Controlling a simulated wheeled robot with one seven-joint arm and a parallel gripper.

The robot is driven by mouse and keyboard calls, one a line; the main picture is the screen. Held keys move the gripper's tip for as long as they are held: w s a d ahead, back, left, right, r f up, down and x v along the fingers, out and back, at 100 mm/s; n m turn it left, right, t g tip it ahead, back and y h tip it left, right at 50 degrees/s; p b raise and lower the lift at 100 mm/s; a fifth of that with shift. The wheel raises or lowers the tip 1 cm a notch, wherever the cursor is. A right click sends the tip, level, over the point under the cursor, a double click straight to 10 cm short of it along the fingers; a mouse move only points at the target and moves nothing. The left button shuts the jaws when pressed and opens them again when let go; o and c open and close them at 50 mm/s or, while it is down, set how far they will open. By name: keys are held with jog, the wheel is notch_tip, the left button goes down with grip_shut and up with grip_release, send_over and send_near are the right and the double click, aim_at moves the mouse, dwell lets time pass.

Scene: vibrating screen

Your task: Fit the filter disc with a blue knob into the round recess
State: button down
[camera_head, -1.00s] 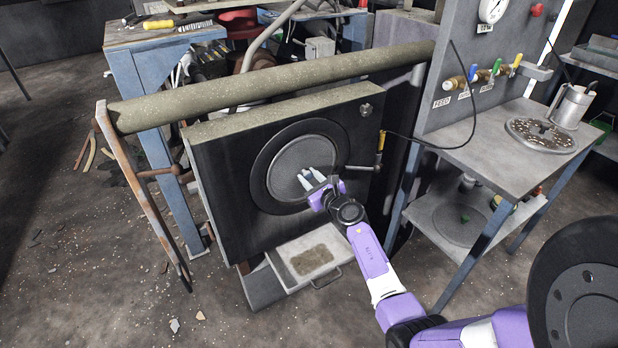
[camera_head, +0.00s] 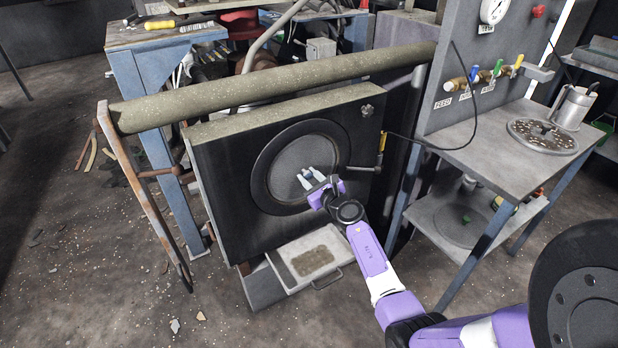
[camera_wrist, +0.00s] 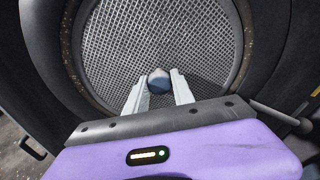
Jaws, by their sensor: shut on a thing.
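The filter disc (camera_head: 290,160) is a round grey mesh plate, shown large in the wrist view (camera_wrist: 200,45). It stands upright against the dark front panel, inside the black ring of the round recess (camera_head: 262,185). The ring also shows around the mesh in the wrist view (camera_wrist: 255,50). My gripper (camera_head: 306,179) faces the middle of the disc. Its two pale fingers are closed on the blue knob (camera_wrist: 159,81), which sits between the fingertips. The fingers hide the knob in the head view. I cannot tell whether the disc sits flush in the recess.
A clamp with a yellow handle (camera_head: 381,143) is at the panel's right. A pale tray (camera_head: 290,262) sits below. The right bench (camera_head: 490,140) holds a perforated round plate (camera_head: 541,136) and a metal jug (camera_head: 573,105). A disc with a green knob (camera_head: 464,222) lies on its lower shelf.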

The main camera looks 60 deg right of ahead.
jog(key=shift+w+d+r, duration=0.1)
jog(key=shift+w+d, duration=0.2)
jog(key=shift+w, duration=0.15)
dwell(0.6)
jog(key=c, duration=1)
grip_release()
jog(key=p+v, duration=0.1)
jog(key=v, duration=0.6)
jog(key=shift+s+a, duration=0.2)
jog(key=shift+s, duration=0.15)
